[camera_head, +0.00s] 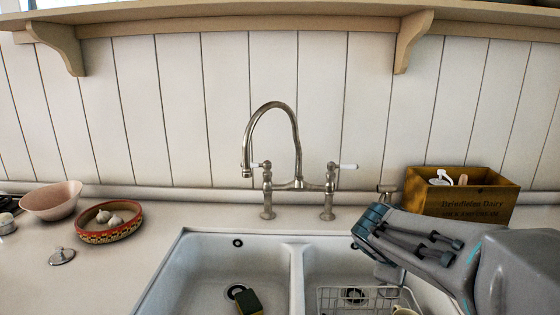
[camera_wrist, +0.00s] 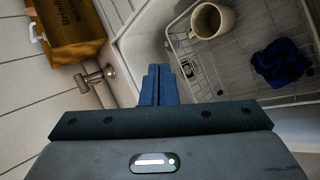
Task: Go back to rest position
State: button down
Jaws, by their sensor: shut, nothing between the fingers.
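In the wrist view my gripper (camera_wrist: 158,85) shows its two blue fingers pressed together, with nothing between them. It is over the edge of the right sink basin, near a small metal tap fitting (camera_wrist: 97,77). In the head view my arm comes in from the right, and my gripper (camera_head: 362,240) is at the right side of the double sink (camera_head: 292,250). The fingertips are small there and partly hard to make out.
A wire rack (camera_wrist: 230,62) in the right basin holds a cream mug (camera_wrist: 212,20) and a blue cloth (camera_wrist: 281,62). A wooden crate (camera_head: 462,200) stands behind my arm. The tall faucet (camera_head: 297,150) rises left of my gripper. A patterned bowl (camera_head: 108,232), pink bowl (camera_head: 50,203) and sponge (camera_head: 248,301) are farther left.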

jog(key=s+a+f+m+g+y+p, duration=0.1)
jog(key=s+a+m+y+p, duration=0.1)
jog(key=s+a+m, duration=0.3)
jog(key=s+a+f+m+g+y+p, duration=0.1)
jog(key=s+a+m+y, duration=0.3)
jog(key=s, duration=0.7)
jog(key=shift+a+f+m+g+p, duration=0.4)
jog(key=shift+a+f+m+g, duration=0.25)
jog(key=shift+m, duration=0.45)
jog(key=shift+r, duration=0.1)
